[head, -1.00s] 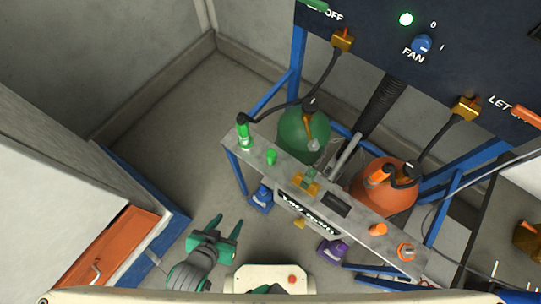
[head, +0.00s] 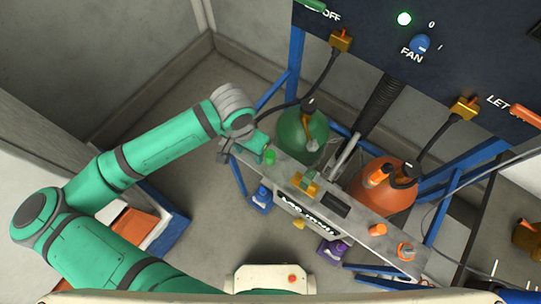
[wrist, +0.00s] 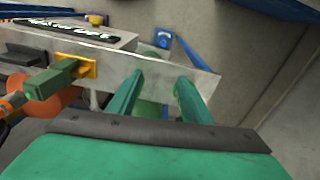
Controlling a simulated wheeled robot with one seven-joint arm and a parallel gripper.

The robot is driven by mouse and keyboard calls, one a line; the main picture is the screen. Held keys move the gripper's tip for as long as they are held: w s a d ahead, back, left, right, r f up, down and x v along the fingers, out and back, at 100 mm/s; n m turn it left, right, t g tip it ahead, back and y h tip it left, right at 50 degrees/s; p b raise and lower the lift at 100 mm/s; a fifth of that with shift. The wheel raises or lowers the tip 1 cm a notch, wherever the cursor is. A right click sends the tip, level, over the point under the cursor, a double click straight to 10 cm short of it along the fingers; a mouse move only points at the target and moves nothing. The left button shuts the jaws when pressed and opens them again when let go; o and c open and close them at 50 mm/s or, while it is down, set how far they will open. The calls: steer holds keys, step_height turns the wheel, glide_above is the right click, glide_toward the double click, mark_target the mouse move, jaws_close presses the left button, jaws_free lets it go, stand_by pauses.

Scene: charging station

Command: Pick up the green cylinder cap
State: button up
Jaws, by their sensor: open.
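The small green cap (head: 270,157) stands upright on the grey shelf (head: 290,168) near its left end in the head view. My gripper (head: 243,146) is over that left end, just left of the cap, and hides the green hose nozzle that stood there. In the wrist view my gripper (wrist: 160,80) shows two green fingers spread apart with nothing held between them. The shelf edge (wrist: 205,84) lies just beyond the fingertips. I cannot make out the cap clearly in the wrist view; a pale green patch between the fingers cannot be identified.
A green tank (head: 300,135) and an orange tank (head: 388,195) stand behind the shelf. A gold bracket with a green block (wrist: 55,78) sits mid-shelf. An orange cap (head: 377,230) is farther right. A control panel (head: 460,50) overhangs.

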mark_target(271, 153)
steer(key=shift+m+g+y, duration=0.3)
steer(key=shift+m, duration=0.2)
steer(key=d+r, duration=0.2)
steer(key=w+d+r, duration=0.1)
steer(key=d+r, duration=0.1)
steer(key=d, duration=0.1)
steer(key=shift+w+r, duration=0.15)
steer(key=shift+r, duration=0.15)
steer(key=shift+d, duration=0.2)
step_height(271, 153, down, 5)
steer(key=shift+d+f, duration=0.15)
steer(key=shift+f, duration=0.75)
steer(key=shift+d+f, duration=0.2)
steer(key=shift+f, duration=0.7)
steer(key=shift+d+f, duration=0.15)
steer(key=shift+f, duration=0.75)
steer(key=c, duration=1.1)
